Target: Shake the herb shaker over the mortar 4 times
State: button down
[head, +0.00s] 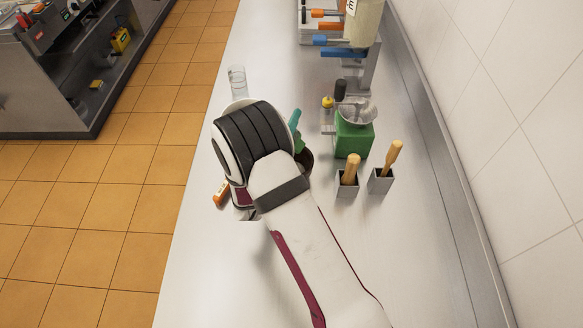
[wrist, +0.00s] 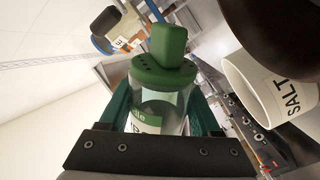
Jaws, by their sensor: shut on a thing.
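My gripper (wrist: 160,108) is shut on the herb shaker (wrist: 158,80), a clear jar with a green, holed lid and a partly hidden label. Its teal fingers stand on both sides of the jar. The wrist view is slanted against the room. A dark brown bowl (head: 306,160), likely the mortar, shows partly beside my wrist in the head view. A large dark rounded shape (wrist: 275,40) fills the wrist view's upper right, perhaps the same bowl.
A white container marked SALT (wrist: 265,85) is close at right in the wrist view. Two grey holders with wooden-handled tools (head: 348,178) (head: 381,180) and a green box with a metal bowl (head: 353,140) stand right of my arm. The near right counter (head: 410,250) is clear.

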dwell(0.3)
notch_tip(320, 180, up, 7)
jog(key=shift+f, duration=0.1)
notch_tip(320, 180, down, 7)
dwell(0.4)
notch_tip(320, 180, up, 7)
dwell(0.5)
